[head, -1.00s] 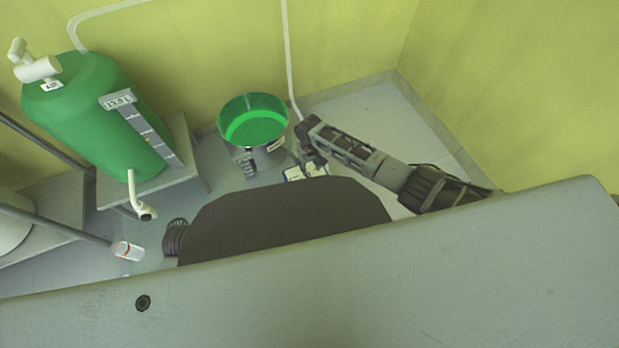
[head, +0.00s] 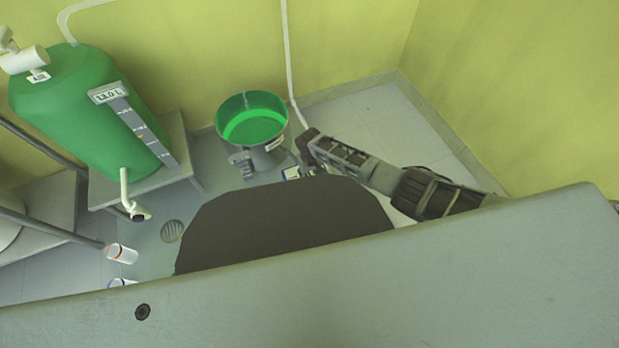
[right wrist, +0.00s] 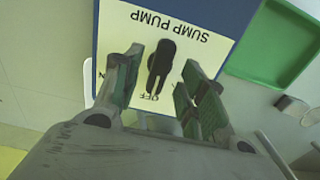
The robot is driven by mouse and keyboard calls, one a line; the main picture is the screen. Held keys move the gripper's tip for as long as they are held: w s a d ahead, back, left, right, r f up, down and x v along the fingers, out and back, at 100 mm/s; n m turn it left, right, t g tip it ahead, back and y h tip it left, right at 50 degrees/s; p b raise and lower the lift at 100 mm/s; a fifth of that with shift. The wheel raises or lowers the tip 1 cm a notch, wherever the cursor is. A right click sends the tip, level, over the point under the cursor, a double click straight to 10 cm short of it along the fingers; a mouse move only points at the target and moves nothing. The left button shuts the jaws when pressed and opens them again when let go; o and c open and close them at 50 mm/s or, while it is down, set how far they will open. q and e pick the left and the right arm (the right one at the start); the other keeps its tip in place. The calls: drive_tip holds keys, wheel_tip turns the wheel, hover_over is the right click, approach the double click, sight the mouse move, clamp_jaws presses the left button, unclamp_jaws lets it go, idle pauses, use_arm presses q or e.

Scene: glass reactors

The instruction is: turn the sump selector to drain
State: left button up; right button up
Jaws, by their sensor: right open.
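The sump selector is a black knob (right wrist: 160,66) on a white panel (right wrist: 197,22) lettered SUMP PUMP, upside down in the right wrist view. The knob's long axis runs roughly up and down, its lower end by the OFF label. Another label at the panel's left is mostly hidden behind a finger. My right gripper (right wrist: 158,82) is open, one finger on each side of the knob; I cannot tell whether they touch it. In the head view my right gripper (head: 308,164) is over the panel (head: 291,173), which is largely covered. My left gripper is not in view.
A metal vessel with green contents (head: 252,124) stands just beyond the panel. A green tank (head: 75,118) stands on a grey stand (head: 165,180) at left. A floor drain (head: 172,231) and white-capped bottle (head: 121,253) are nearer. A large grey surface (head: 400,280) fills the foreground.

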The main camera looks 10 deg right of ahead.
drive_tip(key=shift+f+b, duration=0.3)
drive_tip(key=shift+f, duration=0.4)
drive_tip(key=shift+c, duration=0.2)
clamp_jaws()
